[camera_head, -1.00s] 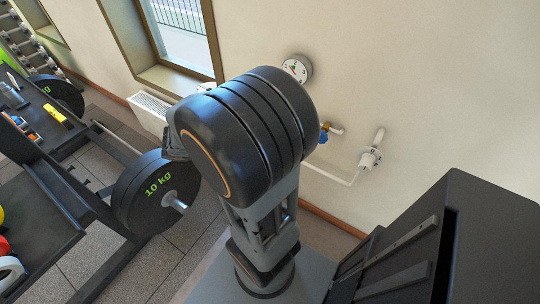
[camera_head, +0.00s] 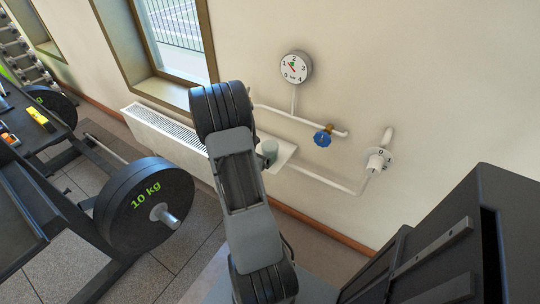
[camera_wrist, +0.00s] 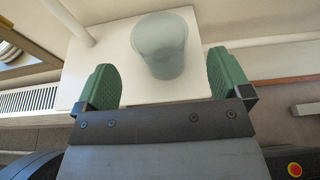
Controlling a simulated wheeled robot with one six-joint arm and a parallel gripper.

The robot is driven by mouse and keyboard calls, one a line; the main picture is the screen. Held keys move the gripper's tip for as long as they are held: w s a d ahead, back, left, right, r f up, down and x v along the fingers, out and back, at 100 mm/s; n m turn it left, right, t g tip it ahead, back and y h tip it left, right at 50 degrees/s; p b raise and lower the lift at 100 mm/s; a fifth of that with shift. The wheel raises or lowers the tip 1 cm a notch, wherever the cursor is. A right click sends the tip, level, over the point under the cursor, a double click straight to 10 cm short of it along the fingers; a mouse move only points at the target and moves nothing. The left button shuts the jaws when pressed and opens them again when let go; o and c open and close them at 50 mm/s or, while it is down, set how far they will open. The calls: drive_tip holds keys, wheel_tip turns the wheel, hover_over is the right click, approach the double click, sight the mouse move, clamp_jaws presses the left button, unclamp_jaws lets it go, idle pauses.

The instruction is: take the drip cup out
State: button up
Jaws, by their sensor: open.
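The drip cup (camera_wrist: 160,48) is a grey-green, slightly see-through cup standing on a white shelf (camera_wrist: 95,75) by the wall. My gripper (camera_wrist: 164,62) has two green pads spread wide, one on each side of the cup's line. The cup is ahead of and between the pads, with a clear gap to the left pad and a smaller one to the right; I cannot tell how deep it sits between them. In the head view the cup (camera_head: 270,147) shows just right of my arm, which mostly hides my gripper.
White pipes with a blue valve (camera_head: 322,139), a gauge (camera_head: 295,67) and a numbered white knob (camera_head: 377,160) are on the wall around the shelf. A radiator (camera_head: 160,125) is under the window. A rack with a 10 kg plate (camera_head: 150,190) stands left.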

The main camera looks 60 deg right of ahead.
sight(274, 144)
drive_tip(key=shift+b+x, duration=0.45)
drive_tip(key=shift+x, duration=3.2)
drive_tip(key=shift+f, duration=0.2)
drive_tip(key=shift+c, duration=0.4)
drive_tip(key=shift+w, duration=0.1)
drive_tip(key=c, duration=0.9)
